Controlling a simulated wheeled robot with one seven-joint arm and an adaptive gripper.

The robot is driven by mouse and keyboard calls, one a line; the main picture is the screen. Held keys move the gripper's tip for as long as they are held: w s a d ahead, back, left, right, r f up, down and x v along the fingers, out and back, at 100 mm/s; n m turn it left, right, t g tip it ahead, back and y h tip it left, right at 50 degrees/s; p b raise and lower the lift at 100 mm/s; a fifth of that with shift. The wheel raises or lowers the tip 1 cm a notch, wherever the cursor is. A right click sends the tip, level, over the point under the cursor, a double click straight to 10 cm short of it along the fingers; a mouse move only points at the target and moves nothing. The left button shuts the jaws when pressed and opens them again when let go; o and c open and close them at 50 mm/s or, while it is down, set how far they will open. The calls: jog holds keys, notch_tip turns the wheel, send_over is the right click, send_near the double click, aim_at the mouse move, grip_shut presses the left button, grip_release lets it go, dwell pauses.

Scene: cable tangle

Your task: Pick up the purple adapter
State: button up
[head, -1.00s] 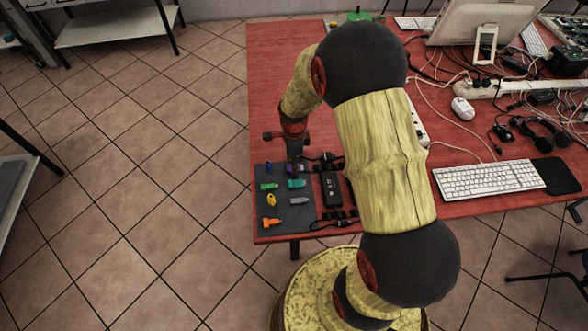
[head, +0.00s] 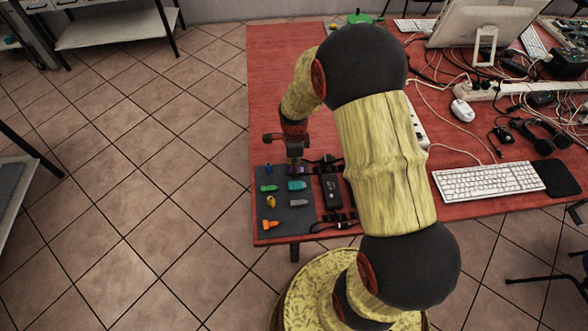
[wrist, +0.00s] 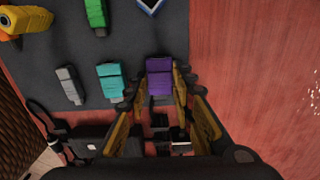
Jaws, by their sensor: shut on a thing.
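The purple adapter (wrist: 160,78) is a small block at the edge of the dark grey mat, seen in the wrist view. My gripper (wrist: 157,86) is shut on it, with one yellow-and-black finger on each side. In the head view my gripper (head: 296,168) points down at the far part of the mat (head: 266,212); there it largely hides the purple adapter. I cannot tell whether the adapter is clear of the mat.
A teal adapter (wrist: 110,80) lies close left of the purple one, then a grey one (wrist: 69,85). Green (head: 268,188), yellow (head: 271,202) and orange (head: 271,224) pieces share the mat. A black power box (head: 331,190) and cables lie to the right.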

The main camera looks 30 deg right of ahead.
jog(key=shift+r+p, duration=0.35)
jog(key=shift+r, duration=0.15)
notch_tip(320, 180, up, 2)
jog(key=shift+r+p, duration=0.15)
jog(key=shift+p, duration=0.45)
jog(key=s+d+r+p, duration=0.4)
jog(key=s+d+r, duration=0.4)
jog(key=s, duration=0.3)
jog(key=shift+s+r, duration=0.3)
jog(key=shift+r, duration=0.55)
